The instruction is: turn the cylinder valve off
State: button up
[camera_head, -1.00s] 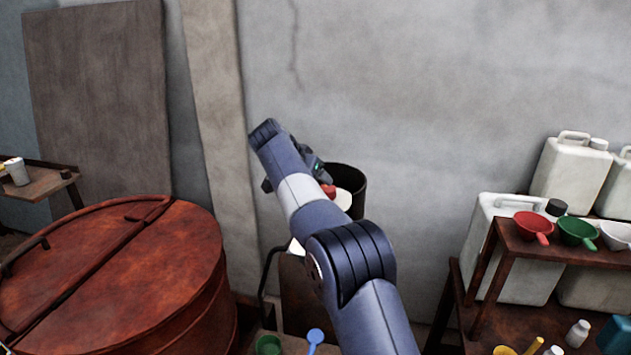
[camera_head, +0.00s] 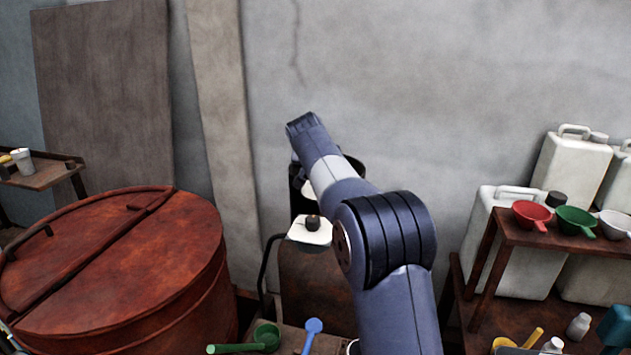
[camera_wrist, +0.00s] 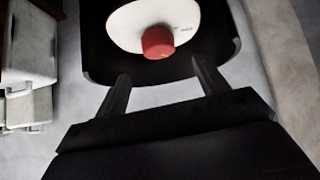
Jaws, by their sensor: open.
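In the wrist view, a red knob (camera_wrist: 157,42) sits on a round white plate (camera_wrist: 190,14). Small dark marks are on the plate beside the knob. A black rounded shell (camera_wrist: 97,50) surrounds the plate. My gripper (camera_wrist: 160,68) is open and empty, its two fingers pointing at the shell below the knob, with the knob roughly between them in the picture. Contact cannot be told. In the head view, my arm covers most of the black upright container (camera_head: 297,180) by the wall; the red knob and my fingers are hidden there.
A dark knob on a white plate (camera_head: 308,232) tops a brown body in front of the black container. A rusty lidded vat (camera_head: 130,260) stands left. A rack (camera_head: 560,235) with scoops and white canisters (camera_head: 570,175) stands right. Green (camera_head: 265,335) and blue scoops (camera_head: 313,328) lie below.

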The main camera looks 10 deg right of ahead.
jog(key=p+x, duration=0.2)
jog(key=x, duration=0.7)
jog(key=shift+w+d, duration=0.1)
jog(key=shift+c, duration=0.3)
jog(key=shift+p, duration=0.3)
jog(key=c, duration=0.9)
